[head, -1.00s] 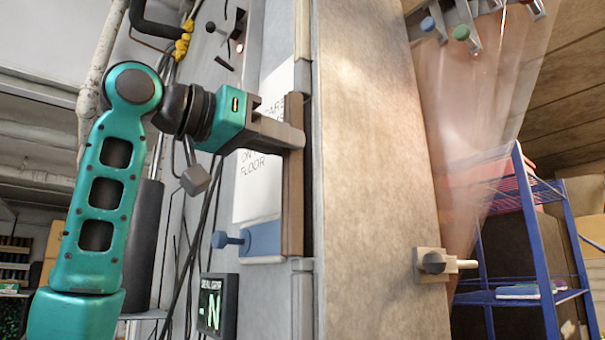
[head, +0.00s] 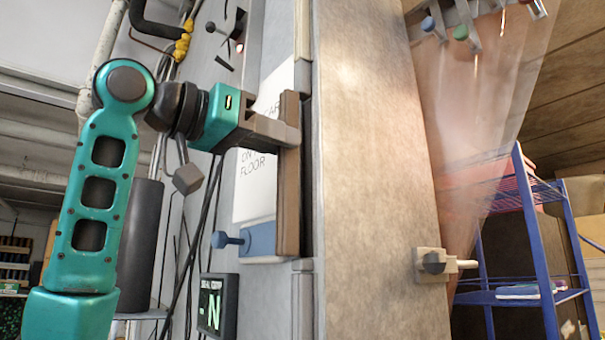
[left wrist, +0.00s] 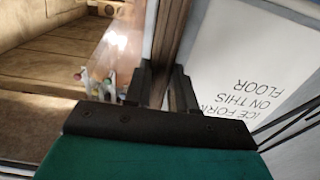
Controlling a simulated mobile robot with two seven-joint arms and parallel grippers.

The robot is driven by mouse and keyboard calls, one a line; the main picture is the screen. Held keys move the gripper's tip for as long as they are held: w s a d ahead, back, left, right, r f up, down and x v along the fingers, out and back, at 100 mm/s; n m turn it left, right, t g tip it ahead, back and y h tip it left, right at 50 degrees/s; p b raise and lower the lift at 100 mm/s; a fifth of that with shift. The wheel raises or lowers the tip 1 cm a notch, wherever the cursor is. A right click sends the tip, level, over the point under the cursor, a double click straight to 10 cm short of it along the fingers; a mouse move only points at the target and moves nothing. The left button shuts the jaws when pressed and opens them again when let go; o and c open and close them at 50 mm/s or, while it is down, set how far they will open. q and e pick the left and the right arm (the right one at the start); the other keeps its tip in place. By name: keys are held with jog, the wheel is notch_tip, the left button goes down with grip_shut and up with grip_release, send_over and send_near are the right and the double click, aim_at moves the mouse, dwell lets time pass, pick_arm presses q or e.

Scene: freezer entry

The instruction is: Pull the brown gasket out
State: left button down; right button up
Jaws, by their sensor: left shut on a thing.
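The brown gasket (head: 288,200) is an upright strip along the edge of the grey door frame in the head view. A dark slot shows along its right side. My left gripper (head: 287,136) is shut on its upper part, coming from the left. In the left wrist view the gasket (left wrist: 172,35) runs up from between the two dark fingers of my left gripper (left wrist: 160,88). The fingers hide the gripped part. My right gripper is not in view.
A white ice-warning sign (head: 254,190) sits behind the gasket. A wide panel (head: 375,200) stands to the right, with a latch (head: 432,264). Black cables hang at the left.

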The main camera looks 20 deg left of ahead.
pick_arm(q)
jog(key=shift+b+v, duration=0.6)
jog(key=shift+v, duration=2.2)
